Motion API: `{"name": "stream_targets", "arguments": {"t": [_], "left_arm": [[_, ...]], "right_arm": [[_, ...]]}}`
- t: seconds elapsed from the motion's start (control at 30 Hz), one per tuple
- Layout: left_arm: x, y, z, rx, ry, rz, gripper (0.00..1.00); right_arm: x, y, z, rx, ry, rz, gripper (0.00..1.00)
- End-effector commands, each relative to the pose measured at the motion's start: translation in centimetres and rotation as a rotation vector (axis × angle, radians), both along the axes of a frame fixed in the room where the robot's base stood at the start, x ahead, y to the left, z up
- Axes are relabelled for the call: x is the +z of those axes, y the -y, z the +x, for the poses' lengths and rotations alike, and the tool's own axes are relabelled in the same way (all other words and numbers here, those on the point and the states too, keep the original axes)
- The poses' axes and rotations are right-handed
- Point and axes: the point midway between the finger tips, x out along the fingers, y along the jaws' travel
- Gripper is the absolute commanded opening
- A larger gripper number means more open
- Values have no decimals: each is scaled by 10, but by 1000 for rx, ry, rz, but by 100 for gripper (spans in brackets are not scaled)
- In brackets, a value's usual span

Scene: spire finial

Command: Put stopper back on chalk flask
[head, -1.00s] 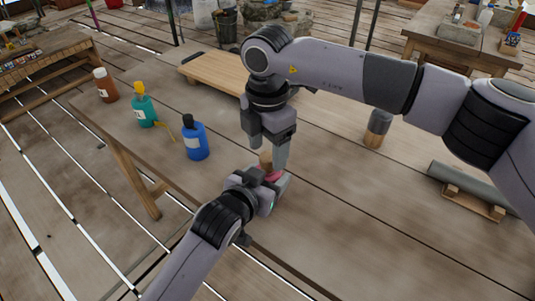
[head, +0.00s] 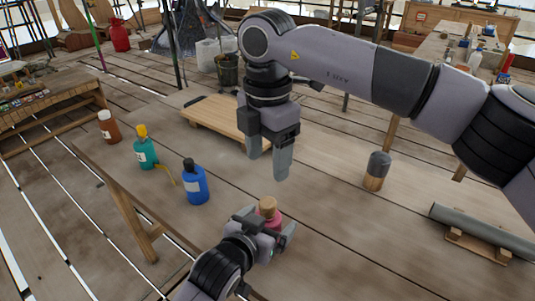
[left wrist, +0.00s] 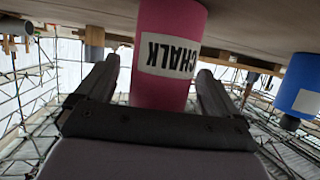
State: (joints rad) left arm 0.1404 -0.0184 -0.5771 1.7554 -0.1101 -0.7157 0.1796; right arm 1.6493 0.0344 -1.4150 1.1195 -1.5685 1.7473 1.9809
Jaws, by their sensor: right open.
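The pink chalk flask (head: 271,220) stands upright near the table's front edge. Its tan cork stopper (head: 267,205) sits on top of it. The flask's CHALK label shows upside down in the left wrist view (left wrist: 167,55). My left gripper (head: 270,226) has its fingers on either side of the flask; small gaps show beside it in the left wrist view, so it looks open. My right gripper (head: 267,163) is open and empty, pointing down above and behind the stopper, clear of it. The flask's lower part is partly hidden by my left gripper.
A blue bottle (head: 195,186), a teal bottle (head: 146,153) and a brown bottle (head: 109,127) stand to the left. A wooden board (head: 218,117) lies behind. A dark-topped cylinder (head: 377,171) and a grey pipe on a cradle (head: 484,230) are to the right.

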Motion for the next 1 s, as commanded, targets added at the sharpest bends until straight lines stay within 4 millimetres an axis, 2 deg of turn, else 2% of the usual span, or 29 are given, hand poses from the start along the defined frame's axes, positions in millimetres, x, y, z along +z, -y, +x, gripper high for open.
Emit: {"name": "stream_targets", "arguments": {"t": [0.37, 0.8, 1.0], "left_arm": [[3, -3, -6, 0, 0, 0, 95], [23, -25, -49, 0, 0, 0, 95], [27, -30, -58, 0, 0, 1, 95]], "right_arm": [[0, 0, 0, 0, 0, 0, 65], [4, 0, 0, 0, 0, 0, 65], [4, 0, 0, 0, 0, 0, 65]]}}
